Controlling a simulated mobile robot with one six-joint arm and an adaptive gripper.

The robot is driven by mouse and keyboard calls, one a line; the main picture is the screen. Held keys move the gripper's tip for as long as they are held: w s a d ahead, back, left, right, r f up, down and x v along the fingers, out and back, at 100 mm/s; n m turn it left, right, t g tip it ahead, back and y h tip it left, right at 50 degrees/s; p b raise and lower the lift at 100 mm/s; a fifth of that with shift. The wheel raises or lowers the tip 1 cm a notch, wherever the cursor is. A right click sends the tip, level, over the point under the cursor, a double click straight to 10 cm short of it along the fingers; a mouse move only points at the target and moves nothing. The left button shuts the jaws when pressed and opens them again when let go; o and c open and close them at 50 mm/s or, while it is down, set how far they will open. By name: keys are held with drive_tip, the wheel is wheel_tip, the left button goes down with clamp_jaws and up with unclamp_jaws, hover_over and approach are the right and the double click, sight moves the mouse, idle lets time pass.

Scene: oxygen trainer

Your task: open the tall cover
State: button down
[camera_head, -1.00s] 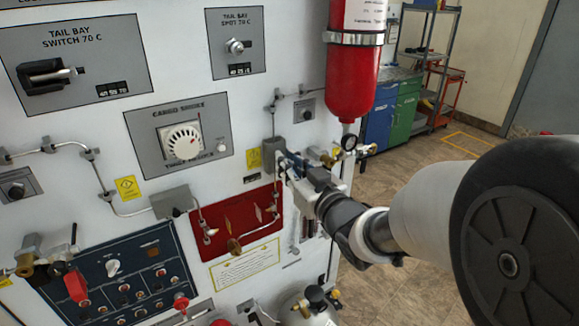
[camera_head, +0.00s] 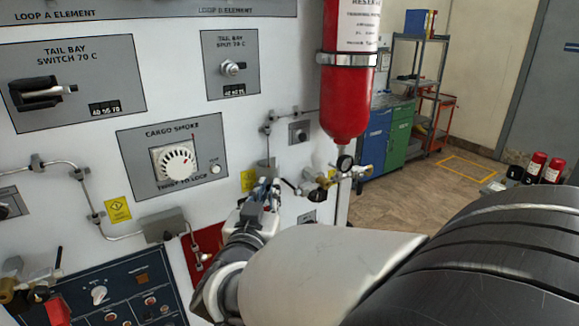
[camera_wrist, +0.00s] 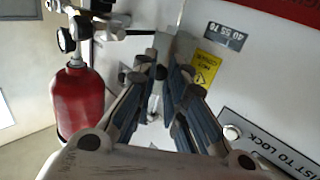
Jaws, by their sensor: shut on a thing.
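A small grey part of the cover (camera_head: 265,163) may show above the gripper in the head view. How far the cover is turned from the panel cannot be told.
A red bottle (camera_head: 345,100) with a gauge and brass valve (camera_head: 350,172) hangs close right of the gripper; it also shows in the wrist view (camera_wrist: 78,103). The cargo smoke plate (camera_head: 135,150) is to the left. Open floor (camera_head: 440,195) lies right.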

sight(268, 183)
drive_tip(key=a+m+h+p, duration=0.1)
drive_tip(key=h+p, duration=0.1)
drive_tip(key=a+r+m+g+h+p, duration=0.1)
drive_tip(key=h, duration=0.1)
drive_tip(key=shift+s+m+p, duration=0.2)
drive_tip(key=shift+m+p, duration=0.15)
drive_tip(key=shift+m, duration=0.05)
drive_tip(key=m+g+h+p, duration=0.1)
drive_tip(key=h, duration=0.1)
drive_tip(key=a+m+g+h+p, duration=0.1)
drive_tip(key=p, duration=0.1)
drive_tip(key=a+m+g+h+p, duration=0.1)
drive_tip(key=m+h, duration=0.1)
drive_tip(key=shift+f+h+p, duration=0.2)
drive_tip(key=shift+h+p, duration=0.1)
drive_tip(key=shift+p, duration=0.05)
drive_tip(key=c, duration=1.9)
unclamp_jaws()
drive_tip(key=shift+f, duration=0.15)
